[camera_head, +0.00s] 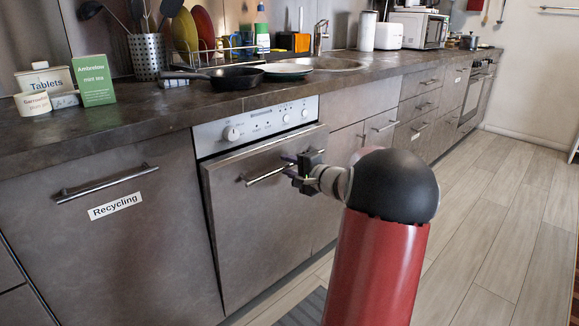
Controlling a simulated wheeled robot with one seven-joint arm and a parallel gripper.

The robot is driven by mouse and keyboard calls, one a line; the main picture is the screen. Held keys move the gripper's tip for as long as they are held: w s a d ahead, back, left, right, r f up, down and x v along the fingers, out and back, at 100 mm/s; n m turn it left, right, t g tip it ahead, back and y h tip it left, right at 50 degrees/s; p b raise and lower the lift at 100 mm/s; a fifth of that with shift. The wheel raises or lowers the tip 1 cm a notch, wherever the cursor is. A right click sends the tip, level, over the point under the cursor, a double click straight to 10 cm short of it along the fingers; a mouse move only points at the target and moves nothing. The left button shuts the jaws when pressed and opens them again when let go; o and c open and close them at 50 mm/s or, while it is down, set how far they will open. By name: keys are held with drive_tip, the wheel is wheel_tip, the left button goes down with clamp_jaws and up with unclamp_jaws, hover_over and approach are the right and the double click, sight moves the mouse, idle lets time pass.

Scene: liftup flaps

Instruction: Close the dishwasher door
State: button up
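The dishwasher door (262,225) is a grey front panel under a white control panel (262,122) with a round knob. The door stands almost upright. Its top edge seems to sit slightly forward of the control panel, with a thin dark gap between them. A metal bar handle (265,174) runs across its upper part. My gripper (290,169) is at the right part of this handle, close to the door front. I cannot tell whether it touches the handle or how far its fingers are apart.
A cabinet labelled Recycling (115,206) adjoins on the left, with drawers (412,135) on the right. The dark countertop (120,125) above holds a pan (232,78), a plate and boxes. The wooden floor (500,225) is open at right. A grey mat (302,308) lies below.

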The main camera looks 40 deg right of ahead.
clamp_jaws()
drive_tip(key=shift+w+a+r, duration=0.1)
drive_tip(key=shift+w+r, duration=0.05)
drive_tip(key=shift+w, duration=0.15)
drive_tip(key=shift+g, duration=0.6)
drive_tip(key=w, duration=0.1)
drive_tip(key=w+p, duration=0.1)
drive_tip(key=w, duration=0.1)
drive_tip(key=w+r+p, duration=0.1)
drive_tip(key=w, duration=0.1)
drive_tip(key=shift+w+a, duration=0.1)
drive_tip(key=shift+a, duration=0.1)
unclamp_jaws()
drive_tip(key=shift+w, duration=0.15)
